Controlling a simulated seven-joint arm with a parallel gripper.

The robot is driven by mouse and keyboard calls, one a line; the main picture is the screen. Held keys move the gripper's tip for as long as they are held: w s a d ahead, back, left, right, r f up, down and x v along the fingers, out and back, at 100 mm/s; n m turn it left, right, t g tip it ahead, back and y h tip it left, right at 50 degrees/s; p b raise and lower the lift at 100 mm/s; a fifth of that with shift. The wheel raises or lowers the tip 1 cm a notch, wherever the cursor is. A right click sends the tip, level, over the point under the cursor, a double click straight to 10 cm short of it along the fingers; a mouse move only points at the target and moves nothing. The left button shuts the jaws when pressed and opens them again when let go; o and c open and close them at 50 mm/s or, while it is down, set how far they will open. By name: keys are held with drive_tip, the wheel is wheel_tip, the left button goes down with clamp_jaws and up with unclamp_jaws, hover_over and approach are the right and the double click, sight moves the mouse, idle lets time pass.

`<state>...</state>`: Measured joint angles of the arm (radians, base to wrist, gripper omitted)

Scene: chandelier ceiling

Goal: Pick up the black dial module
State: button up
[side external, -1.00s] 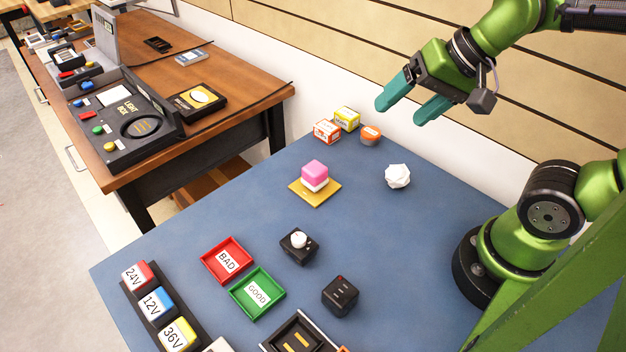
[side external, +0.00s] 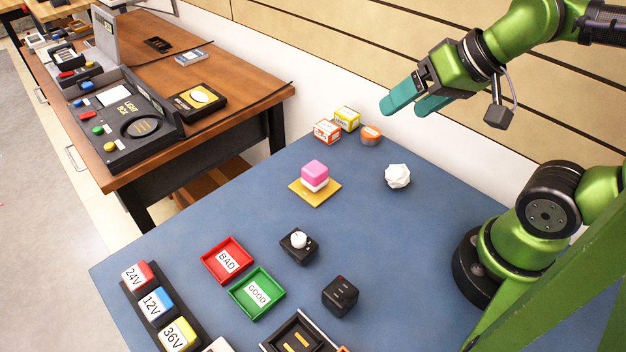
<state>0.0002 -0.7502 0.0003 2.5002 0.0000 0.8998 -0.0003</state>
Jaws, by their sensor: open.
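The black dial module (side external: 298,246) is a small black block with a round white knob on top. It sits upright on the blue table (side external: 240,205), right of the red tray. My gripper (side external: 402,103) is at the upper right, in the air above the back of the table. Its two teal fingers are apart with nothing between them. It is well away from the dial module, which is in full view.
A red BAD tray (side external: 243,261) and green GOOD tray (side external: 275,291) lie left of the module; a black block (side external: 340,296) lies in front. A pink-and-white block (side external: 315,175) on a yellow plate and a white faceted ball (side external: 397,176) are behind.

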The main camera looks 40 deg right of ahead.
drive_tip(key=shift+o, duration=0.2)
drive_tip(key=n+g+h, duration=0.2)
drive_tip(key=n+g, duration=0.2)
drive_tip(key=g, duration=0.3)
hover_over(299, 237)
wheel_tip(299, 237, down, 7)
drive_tip(key=f, duration=1.2)
drive_tip(key=shift+a, duration=0.25)
drive_tip(key=f, duration=0.5)
drive_tip(key=shift+d+f, duration=0.1)
drive_tip(key=shift+d, duration=0.1)
